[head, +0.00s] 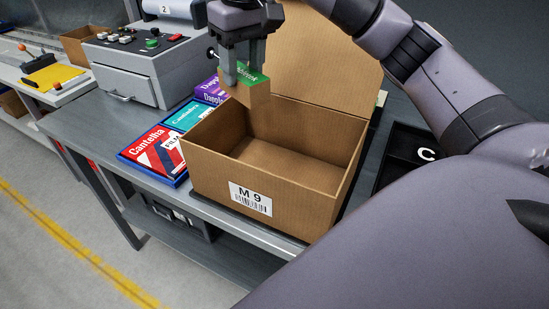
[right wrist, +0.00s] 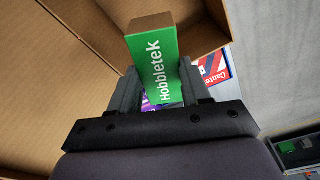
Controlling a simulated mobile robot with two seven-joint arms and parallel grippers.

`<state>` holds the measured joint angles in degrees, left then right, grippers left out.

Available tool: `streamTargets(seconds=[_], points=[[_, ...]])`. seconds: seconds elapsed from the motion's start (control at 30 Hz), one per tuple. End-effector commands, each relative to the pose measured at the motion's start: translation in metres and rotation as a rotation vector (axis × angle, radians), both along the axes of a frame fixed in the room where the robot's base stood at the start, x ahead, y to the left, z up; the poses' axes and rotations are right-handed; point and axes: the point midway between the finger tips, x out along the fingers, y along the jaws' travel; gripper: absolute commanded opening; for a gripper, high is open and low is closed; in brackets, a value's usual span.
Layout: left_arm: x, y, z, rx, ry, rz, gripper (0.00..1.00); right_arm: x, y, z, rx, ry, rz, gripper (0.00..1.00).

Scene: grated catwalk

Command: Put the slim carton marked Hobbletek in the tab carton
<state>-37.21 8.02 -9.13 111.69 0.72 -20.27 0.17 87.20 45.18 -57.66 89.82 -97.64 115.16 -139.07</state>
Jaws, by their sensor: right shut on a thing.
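The slim Hobbletek carton (head: 257,93) has a green face and plain brown sides. My right gripper (head: 244,78) is shut on it, pointing down. In the right wrist view the carton (right wrist: 160,62) sits between the two fingers (right wrist: 159,88), with its green lettered face showing. The tab carton (head: 310,196) is a brown open box labelled M 9, with its lid flap standing up at the back. The held carton is at the box's back left corner, by the rim; I cannot tell how far its lower end is inside. The box floor in view looks empty. My left gripper is out of view.
A blue tray (head: 176,181) left of the box holds red Cantelha, teal (head: 185,115) and purple (head: 210,91) cartons. A grey control box (head: 140,70) stands behind it. A black tray marked C (head: 405,155) lies to the right, partly behind my arm.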

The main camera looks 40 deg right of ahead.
Motion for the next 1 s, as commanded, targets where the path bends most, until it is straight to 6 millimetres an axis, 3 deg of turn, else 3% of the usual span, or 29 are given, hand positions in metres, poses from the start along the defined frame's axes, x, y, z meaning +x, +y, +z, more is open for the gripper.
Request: streamTargets(seconds=[0.17, 0.43, 0.8, 1.0], points=[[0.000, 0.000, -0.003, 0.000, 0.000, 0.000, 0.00, 0.000, 0.000, -0.011, 0.000, 0.003, 0.001, 0.15], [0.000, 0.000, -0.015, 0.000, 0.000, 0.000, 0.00, -0.001, 0.001, -0.061, 0.002, 0.005, 0.001, 0.15], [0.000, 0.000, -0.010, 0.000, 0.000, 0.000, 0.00, -0.001, 0.000, -0.142, 0.000, 0.004, 0.001, 0.15], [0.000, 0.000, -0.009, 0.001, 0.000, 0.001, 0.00, 0.000, 0.000, -0.161, 0.000, 0.000, 0.000, 0.15]])
